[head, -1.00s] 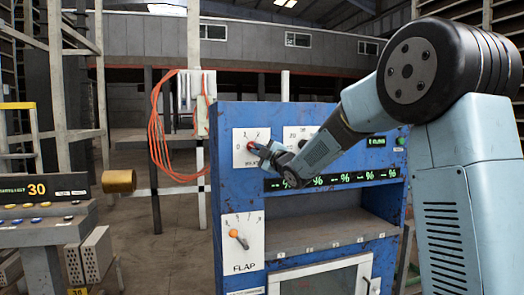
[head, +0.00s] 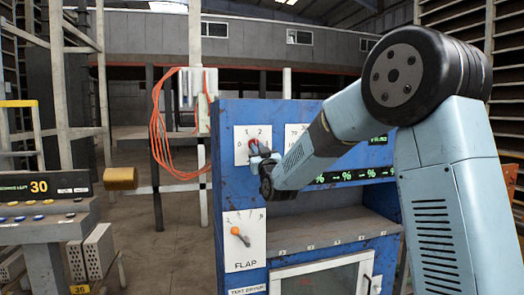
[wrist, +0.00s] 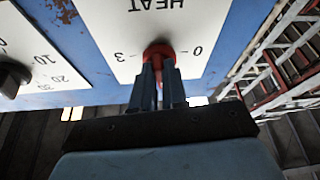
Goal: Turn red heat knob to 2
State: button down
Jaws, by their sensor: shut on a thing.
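The red heat knob (head: 253,143) sits on a white plate (head: 240,151) at the upper left of the blue panel. The plate's 1 and 2 show above the knob in the head view. In the wrist view the plate appears upside down, with HEAT above, 3 left and 0 right of the red knob (wrist: 158,50). My gripper (head: 259,154) is at the knob; in the wrist view its fingers (wrist: 159,76) are shut on it. The fingers and wrist hide part of the knob, and I cannot tell which number it points to.
An orange FLAP knob (head: 236,231) is lower on the panel (head: 228,190). A second dial plate (head: 293,134) is right of the heat plate, partly behind my arm. A console (head: 45,222) stands at left, with open floor (head: 165,240) between.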

jog(key=shift+a+r+m+t+h, duration=0.15)
jog(key=shift+m+h, duration=0.7)
jog(key=shift+m, duration=0.95)
jog(key=shift+r+m+t+h, duration=0.15)
jog(key=shift+m+h, duration=0.75)
jog(key=shift+m, duration=0.9)
jog(key=shift+a+r+m+t+h, duration=0.15)
jog(key=shift+m+h, duration=0.7)
jog(key=shift+m, duration=0.95)
jog(key=shift+d, duration=0.15)
jog(key=c, duration=1.2)
grip_release()
jog(key=shift+f, duration=0.15)
jog(key=shift+o, duration=0.2)
jog(key=shift+f, duration=0.1)
jog(key=shift+f, duration=0.15)
jog(key=v, duration=1.3)
jog(key=shift+s, duration=0.45)
